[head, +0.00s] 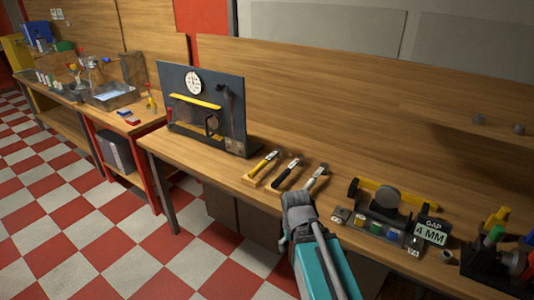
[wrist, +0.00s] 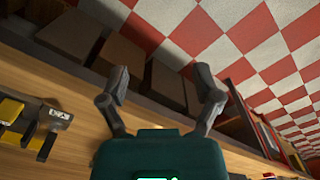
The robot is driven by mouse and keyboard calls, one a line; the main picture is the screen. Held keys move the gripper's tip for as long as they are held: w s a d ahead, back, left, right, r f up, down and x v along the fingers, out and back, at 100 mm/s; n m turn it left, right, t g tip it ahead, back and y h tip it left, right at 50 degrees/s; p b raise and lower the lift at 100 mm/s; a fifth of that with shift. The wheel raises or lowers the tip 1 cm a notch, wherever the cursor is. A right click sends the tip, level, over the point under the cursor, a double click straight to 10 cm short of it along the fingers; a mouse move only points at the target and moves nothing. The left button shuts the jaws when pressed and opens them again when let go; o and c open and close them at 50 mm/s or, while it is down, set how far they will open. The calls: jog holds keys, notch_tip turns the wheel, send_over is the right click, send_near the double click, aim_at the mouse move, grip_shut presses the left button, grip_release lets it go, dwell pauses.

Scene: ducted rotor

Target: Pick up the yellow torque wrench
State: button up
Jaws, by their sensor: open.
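The yellow torque wrench (head: 263,165) lies on a small wooden rest on the bench, leftmost in a row of three tools in the head view. A black-handled tool (head: 288,174) and a grey-headed tool (head: 317,177) lie beside it to the right. My gripper (head: 298,200) is at the bench's front edge, to the right of the yellow wrench and apart from it. Its fingers hardly show there. In the wrist view my gripper (wrist: 160,76) is open, with nothing between the fingers. I cannot make out the yellow wrench in the wrist view.
A dark upright panel with a gauge (head: 195,83) stands behind and left of the wrenches. A yellow-and-black fixture (head: 388,198) and a "GAP 4 MM" sign (head: 431,232) stand to the right. The bench (head: 300,150) is clear behind the tools. The floor is red-and-white checkered.

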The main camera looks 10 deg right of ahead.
notch_tip(320, 180, up, 3)
jog(key=shift+f+p, duration=0.15)
jog(key=shift+p, duration=0.65)
jog(key=c, duration=0.3)
jog(key=shift+c, duration=0.2)
